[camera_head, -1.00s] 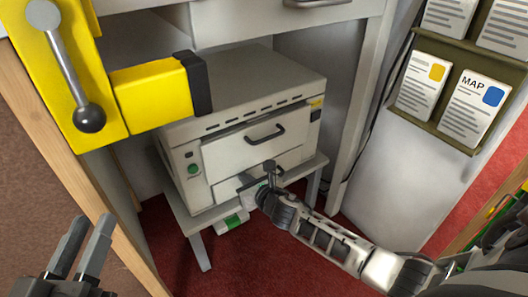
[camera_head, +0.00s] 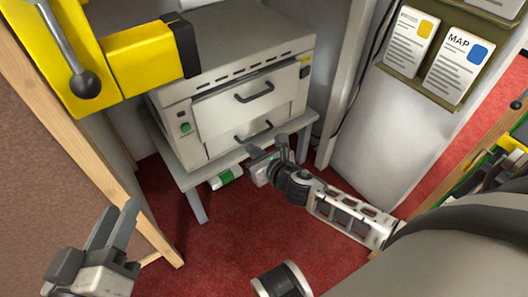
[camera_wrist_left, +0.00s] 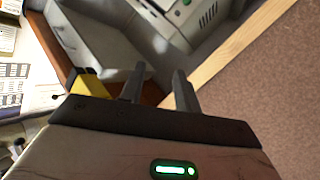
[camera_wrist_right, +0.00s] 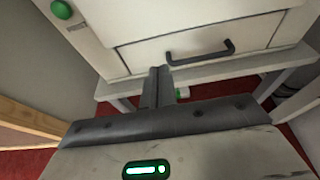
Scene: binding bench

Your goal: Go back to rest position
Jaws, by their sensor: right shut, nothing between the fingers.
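My left gripper (camera_head: 122,212) is at the lower left in the head view. Its two fingers stand apart with nothing between them, as the left wrist view (camera_wrist_left: 158,78) also shows. My right gripper (camera_head: 270,149) is in front of the grey machine (camera_head: 215,65), near the edge of the low stand. Its fingers are together and empty, pointing towards the machine's lower front in the right wrist view (camera_wrist_right: 158,76). The machine's upper handle (camera_head: 254,93) and lower handle (camera_head: 253,132) are both visible, clear of the gripper.
The machine stands on a low grey stand (camera_head: 197,206). A green and white object (camera_head: 226,178) is under its front. A yellow lever unit (camera_head: 150,60) juts in at upper left. A wooden edge (camera_head: 110,185) runs beside my left gripper. Red floor (camera_head: 225,235) lies open between my arms.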

